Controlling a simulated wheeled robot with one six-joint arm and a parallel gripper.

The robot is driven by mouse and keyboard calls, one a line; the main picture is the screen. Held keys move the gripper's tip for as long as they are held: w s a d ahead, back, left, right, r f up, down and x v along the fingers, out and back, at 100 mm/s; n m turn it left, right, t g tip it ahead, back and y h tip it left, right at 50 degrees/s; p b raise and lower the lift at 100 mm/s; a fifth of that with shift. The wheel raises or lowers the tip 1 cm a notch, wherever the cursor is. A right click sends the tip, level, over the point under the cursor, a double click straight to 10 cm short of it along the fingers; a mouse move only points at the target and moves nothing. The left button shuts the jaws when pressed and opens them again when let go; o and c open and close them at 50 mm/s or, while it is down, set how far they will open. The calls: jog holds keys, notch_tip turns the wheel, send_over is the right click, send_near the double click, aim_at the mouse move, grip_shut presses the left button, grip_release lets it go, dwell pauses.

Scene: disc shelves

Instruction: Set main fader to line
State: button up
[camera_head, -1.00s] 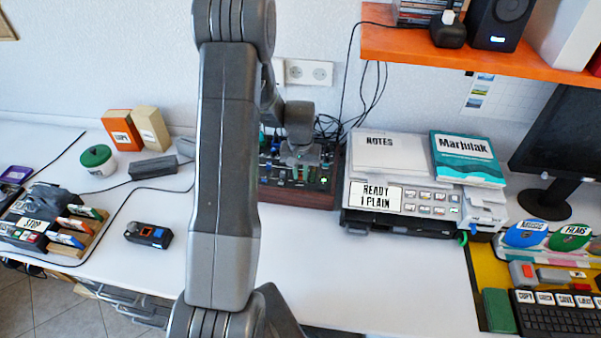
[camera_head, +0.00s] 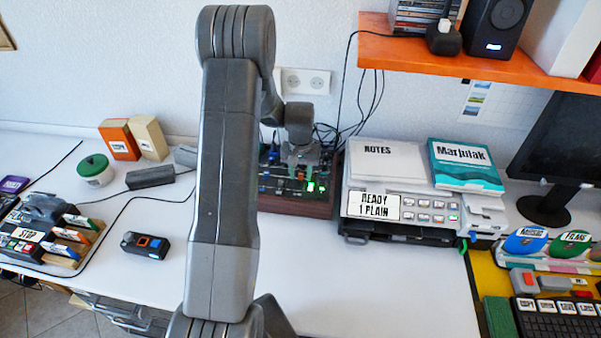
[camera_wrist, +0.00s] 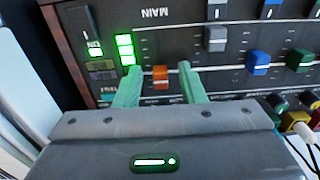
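The mixer (camera_head: 290,206) with a dark panel and wooden edge stands at the back of the desk, partly behind my arm. In the wrist view, the label MAIN (camera_wrist: 154,13) is printed above a scale of short white lines. An orange fader cap (camera_wrist: 160,77) sits near the lower part of this scale. My gripper (camera_wrist: 160,73) has its green fingers on either side of the orange cap, with a gap visible on both sides. It is open and close over the panel. In the head view, my gripper (camera_head: 303,170) is small and low over the mixer.
Grey (camera_wrist: 216,39) and blue (camera_wrist: 259,62) fader caps are to the right of the orange one. A lit green meter (camera_wrist: 125,48) is at its left. Coloured knobs (camera_wrist: 297,120) lie lower right. A printer (camera_head: 400,212) stands right of the mixer.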

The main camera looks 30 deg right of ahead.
aim_at(300, 176)
notch_tip(300, 176, up, 14)
jog(key=b, duration=0.1)
dwell(0.4)
jog(key=shift+f, duration=0.15)
notch_tip(300, 176, down, 14)
jog(key=shift+r+p, duration=0.1)
jog(key=shift+p, duration=0.5)
jog(key=shift+s+a+r, duration=0.1)
jog(key=shift+s+a, duration=0.3)
jog(key=shift+s, duration=0.05)
jog(key=shift+d, duration=0.1)
